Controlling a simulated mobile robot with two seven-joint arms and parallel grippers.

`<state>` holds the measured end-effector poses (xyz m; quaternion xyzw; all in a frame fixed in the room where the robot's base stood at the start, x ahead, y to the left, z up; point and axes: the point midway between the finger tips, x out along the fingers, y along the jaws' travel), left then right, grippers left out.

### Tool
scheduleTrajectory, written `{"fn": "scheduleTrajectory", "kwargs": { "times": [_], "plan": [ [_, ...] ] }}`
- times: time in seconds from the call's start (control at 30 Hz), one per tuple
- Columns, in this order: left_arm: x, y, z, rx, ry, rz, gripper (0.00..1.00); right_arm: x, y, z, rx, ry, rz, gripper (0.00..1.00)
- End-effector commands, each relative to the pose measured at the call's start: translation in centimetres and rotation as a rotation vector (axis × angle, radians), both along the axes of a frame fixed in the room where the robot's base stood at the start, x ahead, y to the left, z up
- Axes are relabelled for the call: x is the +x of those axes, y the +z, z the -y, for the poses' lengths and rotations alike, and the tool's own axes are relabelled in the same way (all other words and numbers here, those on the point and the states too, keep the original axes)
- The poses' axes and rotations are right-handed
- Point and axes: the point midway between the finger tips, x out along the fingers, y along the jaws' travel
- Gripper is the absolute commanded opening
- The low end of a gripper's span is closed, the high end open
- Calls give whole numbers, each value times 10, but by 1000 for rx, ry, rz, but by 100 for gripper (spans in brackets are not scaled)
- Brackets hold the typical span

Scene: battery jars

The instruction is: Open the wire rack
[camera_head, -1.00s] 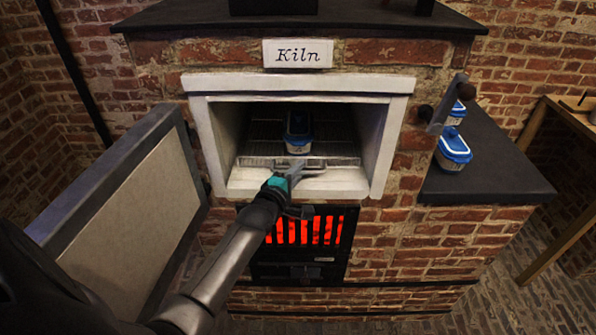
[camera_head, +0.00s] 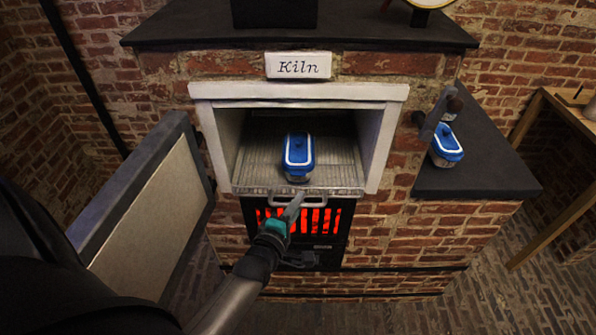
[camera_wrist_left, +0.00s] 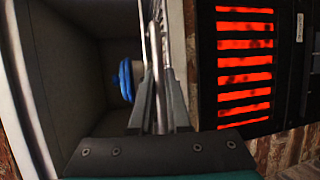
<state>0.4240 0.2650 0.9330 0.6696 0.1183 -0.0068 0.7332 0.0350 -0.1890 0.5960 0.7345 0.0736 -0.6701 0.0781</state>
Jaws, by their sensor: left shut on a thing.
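The wire rack (camera_head: 336,178) is drawn forward in the kiln chamber, its front edge at the mouth of the opening. A blue-lidded jar (camera_head: 298,151) stands upright on the rack. My left gripper (camera_head: 297,203) is shut on the handle at the rack's front, just below the rack edge. In the left wrist view the fingers (camera_wrist_left: 160,105) close on thin metal bars, and part of the blue lid (camera_wrist_left: 125,80) shows to the left. My right gripper is in neither view.
The kiln door (camera_head: 140,215) stands open at the left. The glowing grate (camera_head: 318,222) is below the rack.

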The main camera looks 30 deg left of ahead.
Motion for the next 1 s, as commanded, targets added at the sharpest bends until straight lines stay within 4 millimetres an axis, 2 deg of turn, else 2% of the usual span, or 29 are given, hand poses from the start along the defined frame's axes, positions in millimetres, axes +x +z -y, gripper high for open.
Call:
{"fn": "scheduleTrajectory", "kwargs": {
  "times": [0.03,0.2,0.5,0.7,1.0],
  "plan": [
    [-15,3,9,-3,0,-8,0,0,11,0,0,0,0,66],
    [-55,2,33,-2,0,-5,0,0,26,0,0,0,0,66],
    [-112,1,68,1,0,-2,0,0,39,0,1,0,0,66],
    [-135,0,83,1,-1,0,0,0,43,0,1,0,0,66],
    [-146,0,90,2,-1,2,0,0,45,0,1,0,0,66]
  ]
}}
